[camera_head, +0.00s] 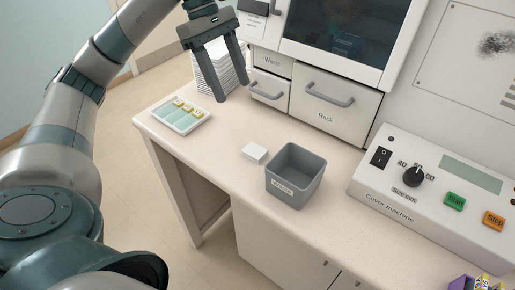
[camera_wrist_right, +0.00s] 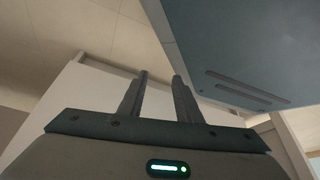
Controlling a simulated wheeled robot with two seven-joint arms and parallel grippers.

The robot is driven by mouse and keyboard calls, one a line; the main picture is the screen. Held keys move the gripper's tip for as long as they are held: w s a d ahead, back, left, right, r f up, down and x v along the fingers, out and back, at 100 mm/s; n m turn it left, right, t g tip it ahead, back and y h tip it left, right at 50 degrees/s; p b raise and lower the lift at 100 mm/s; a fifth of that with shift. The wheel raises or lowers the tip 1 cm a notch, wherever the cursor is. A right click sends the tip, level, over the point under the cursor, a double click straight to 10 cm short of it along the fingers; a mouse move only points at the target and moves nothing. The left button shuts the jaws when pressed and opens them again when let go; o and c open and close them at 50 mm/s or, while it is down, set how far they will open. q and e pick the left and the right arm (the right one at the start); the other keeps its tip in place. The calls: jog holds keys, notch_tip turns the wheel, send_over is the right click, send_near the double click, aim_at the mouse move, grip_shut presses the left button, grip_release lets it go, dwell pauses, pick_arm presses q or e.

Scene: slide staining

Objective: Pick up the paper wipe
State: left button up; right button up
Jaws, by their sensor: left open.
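A stack of thin white sheets (camera_head: 214,72), which look like paper wipes, stands at the back left of the counter, against the cabinet. My left gripper (camera_head: 231,90) is open and empty in the head view. Its fingers point down and show in front of the stack's right side; I cannot tell whether they touch it. A small flat white block (camera_head: 255,152) lies mid-counter, left of the grey bin; it may be a folded wipe or a pad. My right gripper (camera_wrist_right: 160,75) shows in its own wrist view with its fingers apart and nothing between them.
A grey labelled bin (camera_head: 294,175) stands mid-counter. A white tray of slides with yellow ends (camera_head: 181,115) lies near the left edge. The cover machine (camera_head: 440,190) fills the right side. Drawers marked Rack (camera_head: 329,103) stand behind. Counter between tray and bin is mostly clear.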

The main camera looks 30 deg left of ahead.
pick_arm(q)
jog(key=p, duration=0.3)
send_over(254, 149)
jog(key=a, duration=0.2)
notch_tip(254, 149, down, 11)
jog(key=shift+f, duration=0.2)
pick_arm(e)
jog(key=s+d+f+g+h, duration=0.1)
jog(key=s+d+g, duration=0.2)
jog(key=s, duration=0.8)
jog(key=shift+s+d, duration=0.4)
jog(key=shift+d, duration=0.5)
pick_arm(q)
jog(key=shift+p, duration=0.3)
jog(key=shift+f, duration=0.25)
jog(key=p+x, duration=0.2)
jog(key=x, duration=0.1)
jog(key=shift+a+f+p, duration=0.1)
jog(key=shift+f+p, duration=0.2)
jog(key=shift+f, duration=0.55)
pick_arm(e)
jog(key=r, duration=0.1)
jog(key=s+r, duration=0.1)
jog(key=shift+s+d+r+g, duration=0.1)
jog(key=shift+d+r+g, duration=0.1)
jog(key=shift+r+g, duration=0.1)
jog(key=shift+d, duration=0.1)
